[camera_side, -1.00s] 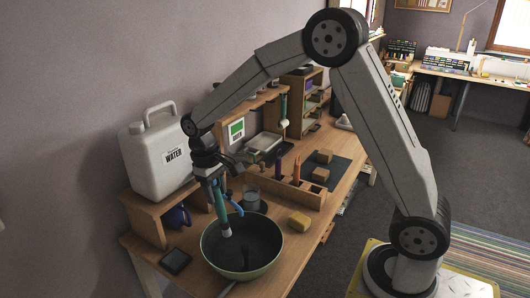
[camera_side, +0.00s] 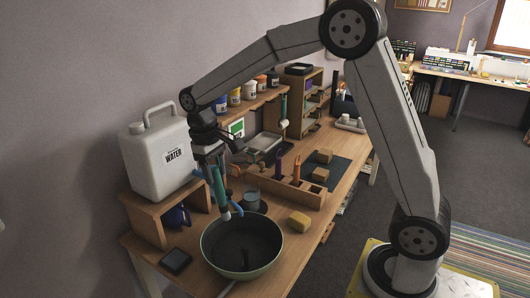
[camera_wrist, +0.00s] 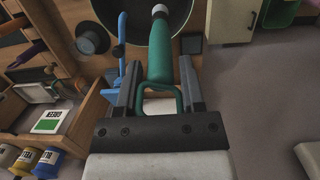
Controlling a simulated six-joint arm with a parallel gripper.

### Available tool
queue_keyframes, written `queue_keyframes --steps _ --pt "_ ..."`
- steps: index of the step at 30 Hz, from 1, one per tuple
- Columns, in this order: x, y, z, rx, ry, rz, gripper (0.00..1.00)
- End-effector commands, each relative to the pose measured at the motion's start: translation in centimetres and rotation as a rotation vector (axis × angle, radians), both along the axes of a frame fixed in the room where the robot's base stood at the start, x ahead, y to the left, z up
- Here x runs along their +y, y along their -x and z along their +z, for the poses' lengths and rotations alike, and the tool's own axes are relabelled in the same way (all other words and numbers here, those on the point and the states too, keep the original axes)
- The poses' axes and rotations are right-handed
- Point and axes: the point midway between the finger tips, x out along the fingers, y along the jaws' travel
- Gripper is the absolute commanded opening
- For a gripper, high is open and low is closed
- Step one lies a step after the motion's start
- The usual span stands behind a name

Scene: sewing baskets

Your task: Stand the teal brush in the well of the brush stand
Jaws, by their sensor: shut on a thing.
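My gripper (camera_side: 216,178) is shut on the teal brush (camera_side: 219,192), which hangs with its pale end down, tilted slightly, above the back rim of the dark green bowl (camera_side: 272,264). In the wrist view the teal brush (camera_wrist: 160,60) lies between my two fingers (camera_wrist: 158,70), a green loop near its upper end and its pale tip over the bowl. The wooden brush stand (camera_side: 305,197) is to the right of my gripper, behind the bowl. A purple brush (camera_side: 278,166) and an orange brush (camera_side: 297,167) stand in it.
A blue tool (camera_wrist: 122,45) is close beside the teal brush. A grey cup (camera_side: 252,200) stands between bowl and stand. A yellow sponge (camera_side: 299,220) lies right of the bowl. The white water jug (camera_side: 157,155) stands on a wooden shelf at left.

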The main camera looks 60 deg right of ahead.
Motion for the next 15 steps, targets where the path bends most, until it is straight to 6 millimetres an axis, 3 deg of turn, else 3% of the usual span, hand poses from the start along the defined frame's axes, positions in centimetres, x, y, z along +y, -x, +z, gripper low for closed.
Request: queue_keyframes --steps 8,15 --pt "-6.2 -1.0 -0.2 -0.016 -0.013 -0.066 0.0" --pt "-13.6 -1.1 -0.2 -0.042 -0.023 -0.134 0.0"
